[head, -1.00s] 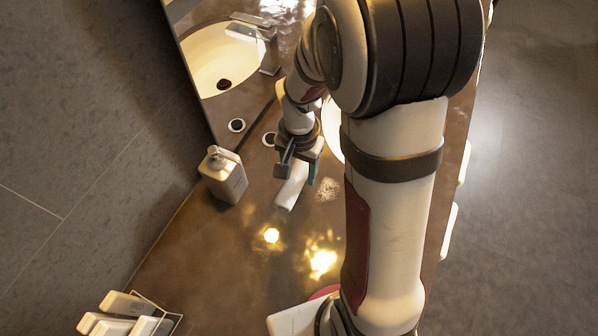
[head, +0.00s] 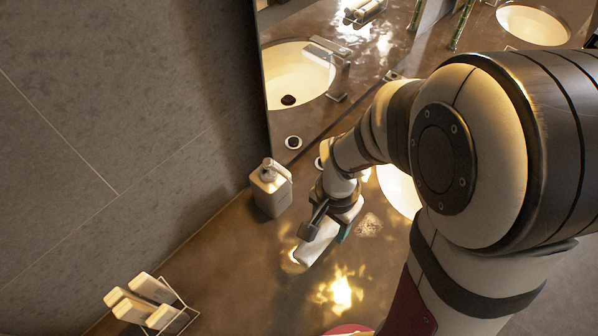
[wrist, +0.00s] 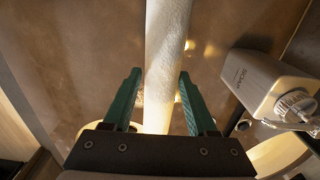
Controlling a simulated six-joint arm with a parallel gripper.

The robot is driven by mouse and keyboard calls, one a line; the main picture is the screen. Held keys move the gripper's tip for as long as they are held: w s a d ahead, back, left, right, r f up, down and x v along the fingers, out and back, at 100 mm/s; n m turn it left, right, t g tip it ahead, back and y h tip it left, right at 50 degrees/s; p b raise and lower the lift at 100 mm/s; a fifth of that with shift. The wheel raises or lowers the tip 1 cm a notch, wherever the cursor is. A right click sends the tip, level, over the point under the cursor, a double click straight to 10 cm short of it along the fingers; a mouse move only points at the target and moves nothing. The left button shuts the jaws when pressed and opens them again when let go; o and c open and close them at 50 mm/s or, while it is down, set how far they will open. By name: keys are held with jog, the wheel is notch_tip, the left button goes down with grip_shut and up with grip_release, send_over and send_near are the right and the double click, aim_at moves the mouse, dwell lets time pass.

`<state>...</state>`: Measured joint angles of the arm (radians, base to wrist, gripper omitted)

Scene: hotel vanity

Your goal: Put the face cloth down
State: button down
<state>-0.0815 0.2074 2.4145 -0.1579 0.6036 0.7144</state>
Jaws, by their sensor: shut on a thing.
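The face cloth (head: 318,244) is a white, rolled or folded strip. It hangs from my gripper (head: 327,222), which is shut on it, low over the brown counter. I cannot tell whether its lower end touches the counter. In the wrist view the cloth (wrist: 166,62) runs up the middle between the two green fingers of my gripper (wrist: 160,108). Part of the cloth is hidden behind the gripper body in the head view.
A white soap dispenser (head: 270,188) stands left of my gripper; it also shows in the wrist view (wrist: 272,85). A wire rack (head: 178,312) with several white items is at lower left. A sink (head: 398,190) lies partly behind my arm. The counter (head: 235,265) between rack and dispenser is bare.

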send_over(293, 244)
jog(key=f, duration=0.4)
jog(key=shift+d, duration=0.35)
jog(key=shift+a+f, duration=0.15)
jog(key=shift+f, duration=0.95)
jog(key=shift+a+f, duration=0.15)
jog(key=shift+f, duration=0.95)
jog(key=shift+f, duration=0.1)
jog(key=shift+c, duration=1)
grip_release()
notch_tip(293, 244, up, 13)
jog(key=shift+n+y, duration=0.3)
jog(key=shift+n, duration=0.4)
jog(key=s+d+r, duration=0.1)
jog(key=s, duration=0.1)
jog(key=s+d+r, duration=0.3)
jog(key=s+r, duration=0.1)
jog(key=shift+d, duration=0.2)
jog(key=s+d+r+n+y, duration=0.1)
jog(key=s+r+n, duration=0.1)
jog(key=s, duration=0.6)
jog(key=shift+d+r, duration=0.2)
jog(key=shift+r, duration=0.3)
